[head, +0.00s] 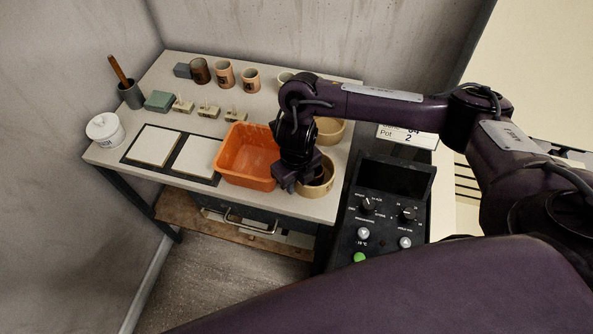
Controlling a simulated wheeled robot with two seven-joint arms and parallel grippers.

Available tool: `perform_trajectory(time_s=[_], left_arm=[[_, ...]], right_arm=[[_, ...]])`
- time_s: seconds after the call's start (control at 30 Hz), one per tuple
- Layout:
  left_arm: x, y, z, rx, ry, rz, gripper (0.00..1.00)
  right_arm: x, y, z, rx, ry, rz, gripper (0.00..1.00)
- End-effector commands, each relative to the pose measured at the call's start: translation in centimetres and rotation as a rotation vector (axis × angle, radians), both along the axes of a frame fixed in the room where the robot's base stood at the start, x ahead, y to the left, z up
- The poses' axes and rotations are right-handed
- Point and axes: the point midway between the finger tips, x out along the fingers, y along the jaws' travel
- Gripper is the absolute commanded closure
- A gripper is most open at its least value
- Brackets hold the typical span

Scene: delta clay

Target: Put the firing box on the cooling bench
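An orange open box (246,155), which looks like the firing box, stands upright on a pale-topped bench (312,208) with dark legs. It looks empty. I cannot tell whether this bench is the cooling bench. My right gripper (290,184) points down at the box's right side, between the box and a tan bowl (326,186). The gripper's dark body covers part of the box's right wall and part of the bowl. Its fingers are too dark and small to tell open from shut, or whether they touch the box. My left gripper is out of view.
Two white tiles (154,146) lie left of the box. Several cups (224,74), small labelled blocks (208,111), a white lidded jar (105,130) and a tool pot (131,95) stand behind and left. A black control panel (384,205) stands right of the bench.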

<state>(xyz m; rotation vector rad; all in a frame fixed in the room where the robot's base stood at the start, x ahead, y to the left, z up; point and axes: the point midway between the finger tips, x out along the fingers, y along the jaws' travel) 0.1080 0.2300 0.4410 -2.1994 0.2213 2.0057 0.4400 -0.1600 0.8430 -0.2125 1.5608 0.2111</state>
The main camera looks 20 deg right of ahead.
Motion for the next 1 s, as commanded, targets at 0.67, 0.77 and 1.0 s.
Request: perform_trajectory(time_s=[0.67, 0.77, 1.0], left_arm=[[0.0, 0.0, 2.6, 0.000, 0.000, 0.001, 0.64], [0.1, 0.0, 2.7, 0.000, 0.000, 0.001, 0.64], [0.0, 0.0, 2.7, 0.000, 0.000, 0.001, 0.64]], right_arm=[[0.1, 0.0, 11.3, -0.001, -0.003, 0.001, 0.74], [0.1, 0.0, 11.9, 0.000, -0.002, 0.000, 0.74], [0.0, 0.0, 12.1, 0.000, 0.001, -0.001, 0.74]])
